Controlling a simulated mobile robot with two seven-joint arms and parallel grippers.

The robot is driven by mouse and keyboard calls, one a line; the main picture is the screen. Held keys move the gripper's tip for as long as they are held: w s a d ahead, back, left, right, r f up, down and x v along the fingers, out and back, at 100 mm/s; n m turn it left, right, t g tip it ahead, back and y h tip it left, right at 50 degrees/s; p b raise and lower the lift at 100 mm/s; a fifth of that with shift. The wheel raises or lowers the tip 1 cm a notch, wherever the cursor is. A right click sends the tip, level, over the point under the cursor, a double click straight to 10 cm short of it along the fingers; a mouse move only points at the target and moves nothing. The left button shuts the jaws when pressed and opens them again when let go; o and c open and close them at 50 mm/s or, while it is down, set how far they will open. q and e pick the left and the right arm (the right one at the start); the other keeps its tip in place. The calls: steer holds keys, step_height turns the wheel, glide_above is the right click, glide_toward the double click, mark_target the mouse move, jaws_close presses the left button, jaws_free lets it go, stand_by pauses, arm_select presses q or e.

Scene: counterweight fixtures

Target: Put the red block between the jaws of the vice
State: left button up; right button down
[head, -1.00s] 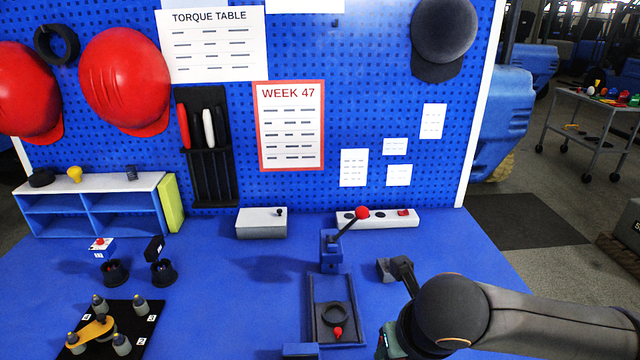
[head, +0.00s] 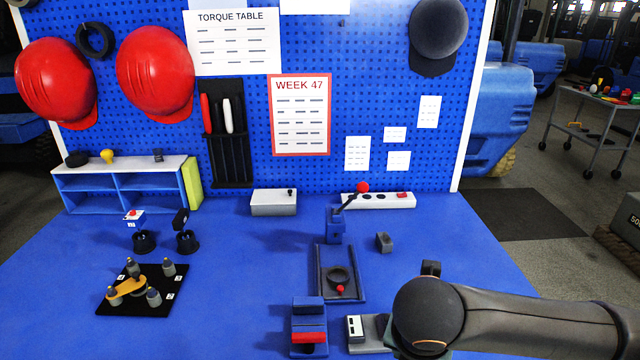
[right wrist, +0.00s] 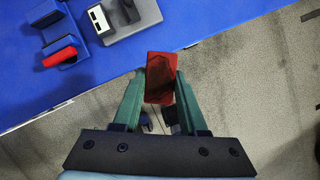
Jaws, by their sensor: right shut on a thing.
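In the right wrist view my right gripper (right wrist: 160,100) is shut on a red block (right wrist: 161,78), gripped between its green fingers. The block appears just off the blue table's edge, over the grey floor in the picture. A blue vice (head: 308,304) stands at the table's front in the head view, with a red bar-like part across it. It also shows at the top left of the right wrist view (right wrist: 48,14), apart from the held block, with a gap before its red-faced part. My right gripper is hidden in the head view. My left gripper is not in view.
A grey block with a white panel (head: 357,329) stands right of the vice. Behind are a dark tray (head: 320,275) with a ring and a red-knobbed lever (head: 335,225). A black plate (head: 132,303) with several pegs lies left. The table between is clear.

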steer(key=m, duration=0.2)
steer(key=d+m+h, duration=0.1)
steer(key=m, duration=0.1)
steer(key=shift+s+r+g, duration=0.15)
steer(key=shift+r+g, duration=0.05)
steer(key=shift+g, duration=0.2)
steer(key=s+d+r+m+g+y+p, duration=0.1)
steer(key=m+g, duration=0.3)
steer(key=m, duration=0.9)
steer(key=s+d+r+m+g+y+p, duration=0.1)
steer(key=d+r+m+g+y+p, duration=0.1)
steer(key=m, duration=1.1)
steer(key=shift+s+d+r+m+g+p, duration=0.2)
steer(key=shift+d+r+m+g+p, duration=0.2)
steer(key=shift+d+g, duration=0.45)
steer(key=shift+a, duration=0.15)
steer(key=shift+f, duration=0.1)
